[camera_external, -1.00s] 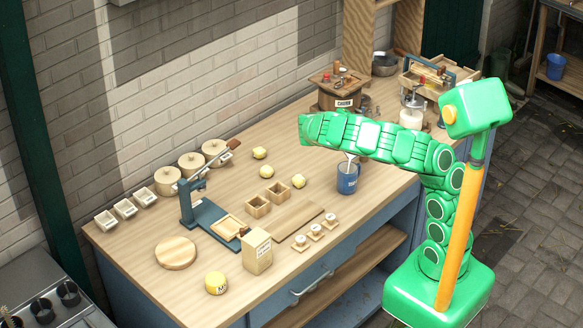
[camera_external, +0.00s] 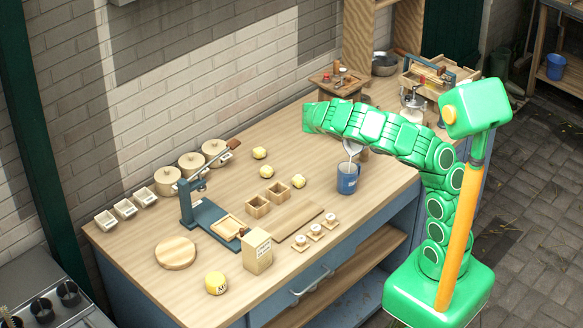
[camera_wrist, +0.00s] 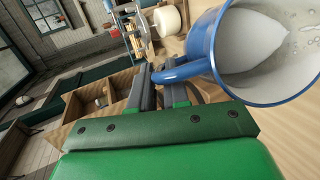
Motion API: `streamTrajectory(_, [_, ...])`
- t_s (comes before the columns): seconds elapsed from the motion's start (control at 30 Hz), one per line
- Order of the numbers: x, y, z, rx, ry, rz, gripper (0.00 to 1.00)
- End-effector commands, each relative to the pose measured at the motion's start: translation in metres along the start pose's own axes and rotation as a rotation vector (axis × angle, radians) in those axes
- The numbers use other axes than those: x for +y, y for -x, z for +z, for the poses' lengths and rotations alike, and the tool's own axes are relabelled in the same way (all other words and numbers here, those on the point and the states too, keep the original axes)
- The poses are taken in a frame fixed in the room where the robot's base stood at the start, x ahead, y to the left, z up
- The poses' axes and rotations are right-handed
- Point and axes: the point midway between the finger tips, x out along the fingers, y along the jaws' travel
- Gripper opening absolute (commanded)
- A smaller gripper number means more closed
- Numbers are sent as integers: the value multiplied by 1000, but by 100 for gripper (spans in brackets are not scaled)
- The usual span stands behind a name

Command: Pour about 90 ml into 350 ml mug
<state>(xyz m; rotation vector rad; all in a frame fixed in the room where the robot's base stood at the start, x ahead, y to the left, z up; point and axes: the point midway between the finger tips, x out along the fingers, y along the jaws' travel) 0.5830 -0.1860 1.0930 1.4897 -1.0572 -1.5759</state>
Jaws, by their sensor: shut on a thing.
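A blue mug (camera_external: 347,183) with a pale label stands upright on the wooden counter (camera_external: 320,245). In the wrist view my gripper (camera_wrist: 166,82) is shut on the handle of a blue jug (camera_wrist: 203,48) with a white inside. The jug is tilted and holds white liquid (camera_wrist: 252,42). In the external view a white shape (camera_external: 352,147) shows just above the mug's mouth, below my arm; I cannot tell whether it is jug or liquid. My arm hides most of the gripper there. The liquid level in the mug cannot be seen.
Three small lidded pieces (camera_external: 315,229) and two wooden boxes (camera_external: 258,206) lie left of the mug. A blue press (camera_external: 204,214) stands farther left. A glass container (camera_external: 412,112) and wooden crate (camera_external: 436,78) are behind my arm. Counter around the mug is clear.

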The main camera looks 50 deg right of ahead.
Motion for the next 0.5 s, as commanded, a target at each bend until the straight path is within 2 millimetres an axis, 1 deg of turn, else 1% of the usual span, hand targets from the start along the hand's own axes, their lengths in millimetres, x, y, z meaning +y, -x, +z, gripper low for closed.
streamTrajectory(0.2, [15, -4, -6, -15, 34, -97, 0])
streamTrajectory(0.5, [16, -7, -7, -24, 54, -136, 0])
